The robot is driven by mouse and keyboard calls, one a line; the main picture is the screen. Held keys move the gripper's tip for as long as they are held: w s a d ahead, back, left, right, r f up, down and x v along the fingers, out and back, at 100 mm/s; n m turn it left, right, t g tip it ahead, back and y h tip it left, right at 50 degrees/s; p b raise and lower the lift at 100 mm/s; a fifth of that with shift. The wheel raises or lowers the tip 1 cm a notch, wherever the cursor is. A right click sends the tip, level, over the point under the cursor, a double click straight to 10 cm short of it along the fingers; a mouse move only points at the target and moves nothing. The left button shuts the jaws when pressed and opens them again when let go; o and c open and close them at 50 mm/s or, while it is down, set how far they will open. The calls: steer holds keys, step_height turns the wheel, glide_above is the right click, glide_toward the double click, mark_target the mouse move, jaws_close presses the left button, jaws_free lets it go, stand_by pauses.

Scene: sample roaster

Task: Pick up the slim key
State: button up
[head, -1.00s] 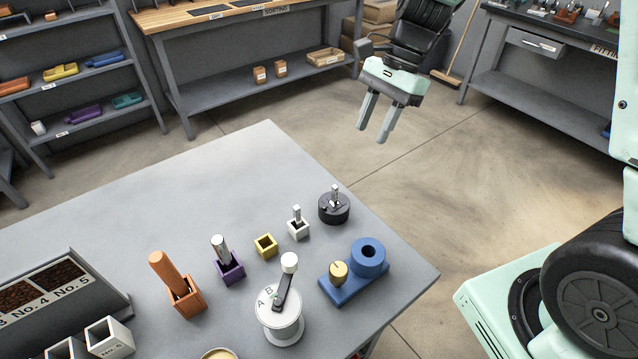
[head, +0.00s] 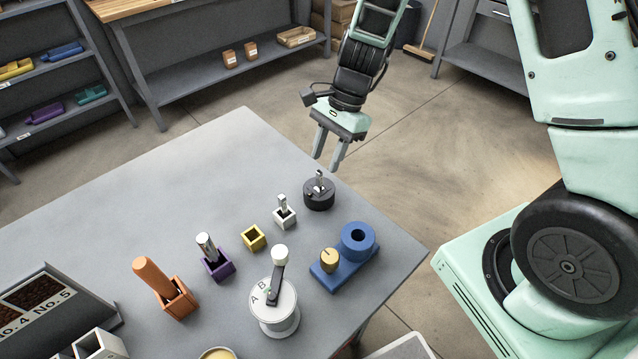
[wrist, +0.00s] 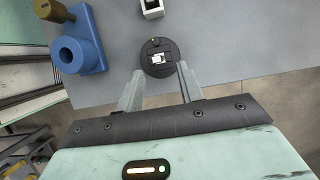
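A slim silver key (head: 319,180) stands upright in a round black base (head: 319,199) near the table's far right edge. Other silver keys stand in a white square holder (head: 285,217) and a purple holder (head: 218,269); the frames do not label which is the slim key. My gripper (head: 327,164) is open and empty, with its fingers pointing down above and just beyond the black base. In the wrist view, the black base (wrist: 151,70) and the bright key top (wrist: 158,60) lie between and ahead of the spread fingertips (wrist: 160,76), apart from them.
A blue block (head: 357,255) with a ring and brass knob stands right of the holders. The table's back left (head: 190,170) is clear.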

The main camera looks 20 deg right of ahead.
mark_target(320, 171)
steer(key=shift+a+x, duration=0.2)
steer(key=shift+x, duration=2.45)
steer(key=shift+s+r, duration=0.15)
steer(key=shift+s, duration=0.05)
jaws_close()
